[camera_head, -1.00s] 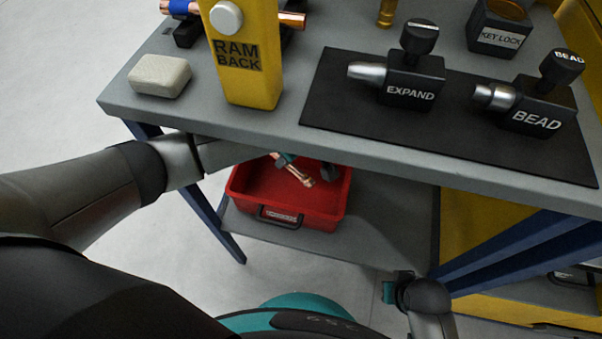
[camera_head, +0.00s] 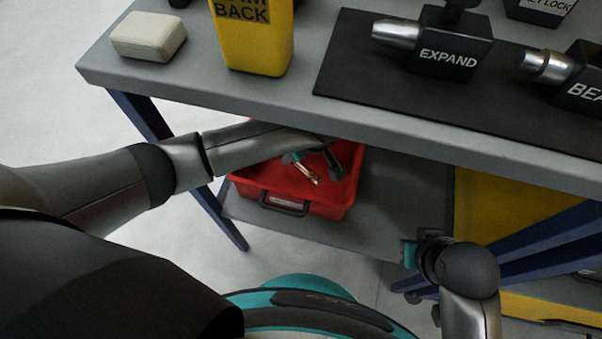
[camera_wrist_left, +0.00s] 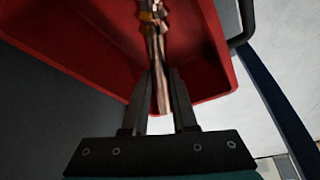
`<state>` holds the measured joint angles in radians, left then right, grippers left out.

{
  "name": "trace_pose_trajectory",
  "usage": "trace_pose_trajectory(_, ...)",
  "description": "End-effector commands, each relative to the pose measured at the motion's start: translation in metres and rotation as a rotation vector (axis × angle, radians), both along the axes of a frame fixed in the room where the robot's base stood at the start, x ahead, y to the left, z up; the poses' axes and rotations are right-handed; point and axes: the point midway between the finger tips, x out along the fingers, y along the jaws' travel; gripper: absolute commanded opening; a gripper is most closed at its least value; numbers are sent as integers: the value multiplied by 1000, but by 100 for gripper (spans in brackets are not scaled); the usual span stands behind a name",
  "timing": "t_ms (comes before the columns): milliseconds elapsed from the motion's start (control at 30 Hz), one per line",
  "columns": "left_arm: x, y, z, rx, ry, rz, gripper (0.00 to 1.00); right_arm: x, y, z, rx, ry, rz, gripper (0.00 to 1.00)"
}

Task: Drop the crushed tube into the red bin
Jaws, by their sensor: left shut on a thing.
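The red bin (camera_head: 333,203) sits on the lower shelf under the bench's front edge. The crushed copper tube (camera_head: 306,173) is held over the bin's open top; in the left wrist view the tube (camera_wrist_left: 158,62) points away between the fingers and looks flattened and uneven. My left gripper (camera_wrist_left: 160,92) is shut on the tube's near end. In the head view the left gripper (camera_head: 294,158) is partly hidden by my own arm. Whether the tube touches the bin floor I cannot tell. My right arm shows at the lower right; its fingers are not visible.
The grey bench edge (camera_head: 250,98) overhangs the bin. On the bench stand a pale block (camera_head: 149,36), the yellow RAM BACK post (camera_head: 252,42) and the black EXPAND tool (camera_head: 448,50). The lower shelf (camera_head: 395,215) is bare to the right of the bin.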

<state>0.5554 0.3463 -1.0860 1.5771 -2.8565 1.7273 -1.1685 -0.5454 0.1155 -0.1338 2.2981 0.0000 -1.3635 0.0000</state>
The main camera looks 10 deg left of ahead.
Motion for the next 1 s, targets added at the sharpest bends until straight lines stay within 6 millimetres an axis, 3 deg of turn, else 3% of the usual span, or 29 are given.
trace_pose_trajectory(367, -1, -1, -2, 0, -1, 0, 0, 0, 0, 5, 0, -6, 0, 0)
trace_pose_trajectory(400, -1, -1, -2, 0, -1, 0, 28, 0, 0, 5, 0, -6, 0, 0)
trace_pose_trajectory(700, -1, -1, -2, 0, -1, 0, 61, 0, 0, 5, 1, -7, -1, 0)
trace_pose_trajectory(1000, -1, -1, -1, 0, 0, 0, 61, 0, 0, 5, 1, -8, -1, 0)
